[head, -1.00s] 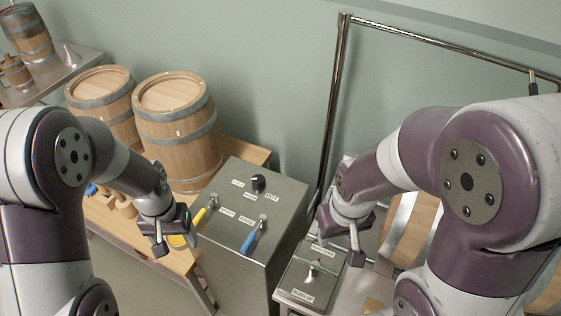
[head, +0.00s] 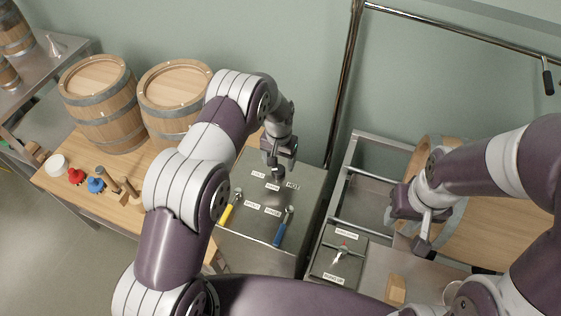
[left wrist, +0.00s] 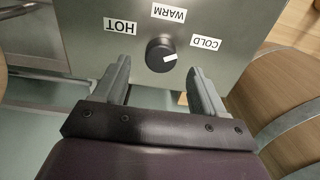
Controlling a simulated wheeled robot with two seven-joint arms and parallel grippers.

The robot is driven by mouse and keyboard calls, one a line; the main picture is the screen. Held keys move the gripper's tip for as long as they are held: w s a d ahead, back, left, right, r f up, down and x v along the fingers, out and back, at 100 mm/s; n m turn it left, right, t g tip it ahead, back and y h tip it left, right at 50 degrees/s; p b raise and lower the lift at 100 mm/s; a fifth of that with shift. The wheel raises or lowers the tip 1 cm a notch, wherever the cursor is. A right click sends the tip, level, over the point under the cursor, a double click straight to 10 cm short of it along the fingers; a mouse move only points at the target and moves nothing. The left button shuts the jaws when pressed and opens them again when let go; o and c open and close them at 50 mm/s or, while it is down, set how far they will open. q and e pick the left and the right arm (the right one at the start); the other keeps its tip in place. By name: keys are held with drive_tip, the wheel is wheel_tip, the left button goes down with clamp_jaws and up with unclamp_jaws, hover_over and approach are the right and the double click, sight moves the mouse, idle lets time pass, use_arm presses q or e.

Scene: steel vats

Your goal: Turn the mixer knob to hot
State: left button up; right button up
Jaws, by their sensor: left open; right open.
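The mixer knob (left wrist: 160,55) is a black round knob on the steel box (head: 300,225), with labels COLD, WARM and HOT around it. Its white mark points toward the COLD label (left wrist: 205,42); the HOT label (left wrist: 120,26) is on the other side. My left gripper (head: 278,173) points down over the knob, which it hides in the head view. In the left wrist view its open fingers (left wrist: 160,68) lie to either side of the knob, and the knob shows just beyond them, apparently untouched. My right gripper (head: 424,238) is open and empty, off to the right near a barrel.
A yellow lever (head: 229,208) and a blue lever (head: 283,228) stand on the same box, in front of the knob. Barrels (head: 98,100) stand on a wooden table at left. A metal pipe frame rises behind.

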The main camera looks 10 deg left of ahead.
sight(279, 168)
use_arm(q)
drive_tip(key=f, duration=0.3)
drive_tip(key=shift+w+a+p, duration=0.1)
drive_tip(key=shift+a+p, duration=0.1)
drive_tip(key=shift+p, duration=0.15)
drive_tip(key=shift+f, duration=0.3)
drive_tip(key=shift+d+f, duration=0.15)
drive_tip(key=shift+c, duration=1)
drive_tip(key=c, duration=0.9)
drive_tip(key=shift+o, duration=0.2)
